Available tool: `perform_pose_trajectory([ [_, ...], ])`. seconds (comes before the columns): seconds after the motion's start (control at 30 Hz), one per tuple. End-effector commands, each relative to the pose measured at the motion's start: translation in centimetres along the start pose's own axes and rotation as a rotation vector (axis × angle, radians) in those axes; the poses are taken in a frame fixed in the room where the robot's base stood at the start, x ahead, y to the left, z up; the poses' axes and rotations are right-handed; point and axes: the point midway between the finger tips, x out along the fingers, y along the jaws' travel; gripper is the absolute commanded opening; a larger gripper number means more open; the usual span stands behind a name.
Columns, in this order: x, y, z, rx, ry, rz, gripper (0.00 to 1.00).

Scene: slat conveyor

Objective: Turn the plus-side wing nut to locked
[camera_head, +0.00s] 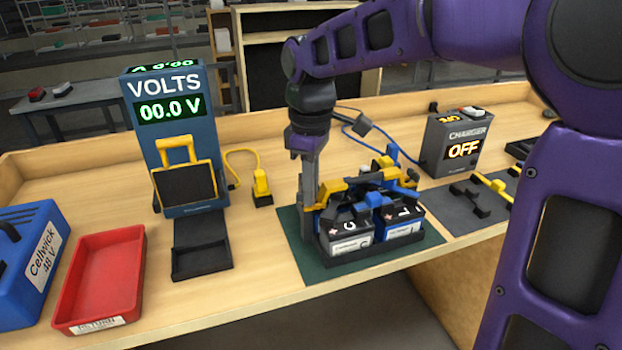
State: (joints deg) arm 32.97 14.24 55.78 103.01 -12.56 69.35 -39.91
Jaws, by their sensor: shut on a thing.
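A black battery tray (345,256) sits on a dark green mat (292,232) near the bench's front edge. It holds two batteries, one with a white label (352,246) and one with a blue label (402,232). Yellow fittings (331,187) and blue fittings (375,199) lie across their tops. My gripper (308,232) points down at the tray's left end, beside the yellow fitting, and is shut on a small part that its fingers mostly hide. I cannot make out the plus-side wing nut or which way it is turned.
A volts meter (167,112) reading 00.0 V stands at the left behind a black tray (202,262). A red bin (98,278) and a blue Cellwick case (30,260) are further left. A charger (455,146) showing OFF stands at the right. Cables run behind the batteries.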

Motion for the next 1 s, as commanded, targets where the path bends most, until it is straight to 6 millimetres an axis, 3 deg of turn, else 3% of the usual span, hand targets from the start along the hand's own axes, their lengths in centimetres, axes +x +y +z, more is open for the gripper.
perform_pose_trajectory([
  [0.6,-0.12,-0.53,-0.30,0.572,0.002,0.002,0.00],
  [1.0,-0.05,-0.66,-0.40,0.822,0.002,0.001,0.00],
])
